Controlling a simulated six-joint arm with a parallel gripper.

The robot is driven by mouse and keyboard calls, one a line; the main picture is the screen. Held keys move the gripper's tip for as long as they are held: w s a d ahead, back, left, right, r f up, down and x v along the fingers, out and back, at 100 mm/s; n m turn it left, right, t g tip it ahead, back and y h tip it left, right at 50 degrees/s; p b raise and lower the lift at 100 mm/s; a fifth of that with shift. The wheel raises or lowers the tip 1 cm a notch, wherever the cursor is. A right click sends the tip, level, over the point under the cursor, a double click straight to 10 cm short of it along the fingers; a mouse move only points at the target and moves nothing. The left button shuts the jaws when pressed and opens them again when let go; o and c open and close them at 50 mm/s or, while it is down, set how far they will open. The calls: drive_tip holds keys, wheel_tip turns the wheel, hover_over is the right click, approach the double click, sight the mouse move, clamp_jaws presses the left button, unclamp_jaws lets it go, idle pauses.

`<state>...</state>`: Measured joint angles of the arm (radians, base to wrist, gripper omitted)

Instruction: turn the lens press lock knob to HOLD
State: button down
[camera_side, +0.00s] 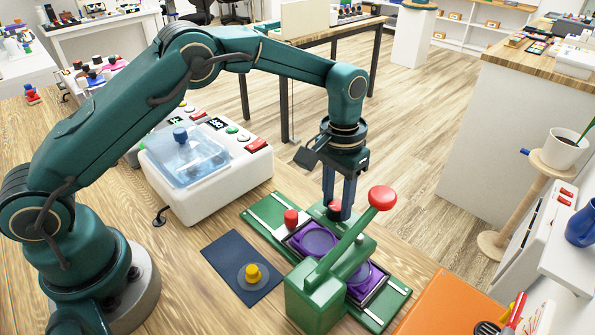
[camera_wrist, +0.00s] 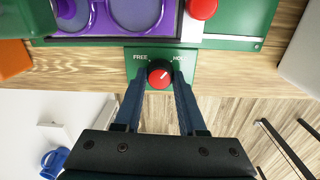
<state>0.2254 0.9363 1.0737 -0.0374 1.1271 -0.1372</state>
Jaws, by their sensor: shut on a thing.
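The lens press (camera_side: 315,290) is green, with a long lever ending in a red ball (camera_side: 382,197). Its red round lock knob (camera_wrist: 159,74) sits on a small green plate marked FREE at left and HOLD at right; the last letter of HOLD is hidden by a finger. A short pale mark on the knob points to the upper right, towards HOLD. My gripper (camera_wrist: 160,80) points at the plate, its two blue fingers shut on the knob from either side. In the side view my gripper (camera_side: 338,208) is upright at the press's far edge, with a bit of red between its fingers.
A purple lens holder (camera_side: 316,240) lies in the press, beside a red button (camera_side: 291,218). A white machine (camera_side: 235,170) with a clear blue lid stands to the left. A dark mat (camera_side: 228,252) with a yellow-knobbed piece (camera_side: 252,273) lies in front. An orange panel (camera_side: 445,300) is at right.

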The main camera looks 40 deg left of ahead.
sight(336, 204)
drive_tip(key=shift+m, duration=0.8)
drive_tip(key=shift+c, duration=2.4)
unclamp_jaws()
drive_tip(key=shift+a+r, duration=0.1)
drive_tip(key=shift+r, duration=2.5)
